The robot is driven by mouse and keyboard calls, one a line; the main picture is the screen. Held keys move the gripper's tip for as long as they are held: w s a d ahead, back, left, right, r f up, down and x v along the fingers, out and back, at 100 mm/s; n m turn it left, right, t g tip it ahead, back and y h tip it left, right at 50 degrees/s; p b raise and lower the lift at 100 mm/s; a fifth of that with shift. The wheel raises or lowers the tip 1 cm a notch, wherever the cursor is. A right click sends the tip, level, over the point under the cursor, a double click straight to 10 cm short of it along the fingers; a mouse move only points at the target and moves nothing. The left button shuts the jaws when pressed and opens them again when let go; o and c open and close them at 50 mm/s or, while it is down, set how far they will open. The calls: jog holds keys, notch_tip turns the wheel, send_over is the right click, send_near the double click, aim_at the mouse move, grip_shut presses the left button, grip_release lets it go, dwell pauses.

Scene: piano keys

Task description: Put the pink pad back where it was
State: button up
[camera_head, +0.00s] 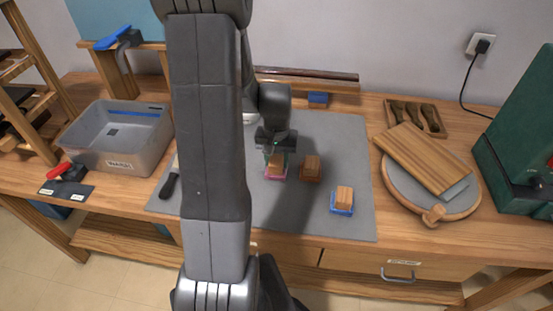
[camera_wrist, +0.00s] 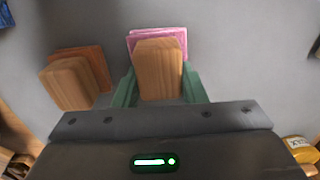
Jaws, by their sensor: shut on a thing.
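The pink pad (camera_head: 270,177) lies on the grey mat, with a wooden block (camera_head: 275,161) over it. In the wrist view the pink pad (camera_wrist: 158,36) shows behind the block (camera_wrist: 160,70). My gripper (camera_head: 277,158) points down at this block. Its green fingers stand on either side of the block and are shut on it. I cannot tell whether the block rests on the pad or is held just above it.
To the right on the grey mat (camera_head: 345,135) are a brown pad (camera_head: 311,177) with a block (camera_head: 312,164) and a blue pad (camera_head: 341,210) with a block (camera_head: 344,195). A grey bin (camera_head: 88,150) stands left. A round board (camera_head: 464,204) lies right.

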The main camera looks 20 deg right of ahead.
aim_at(276, 158)
jog(key=shift+f, duration=0.1)
jog(key=shift+f, duration=0.1)
jog(key=o, duration=1)
notch_tip(276, 158, up, 12)
jog(key=shift+r, duration=0.15)
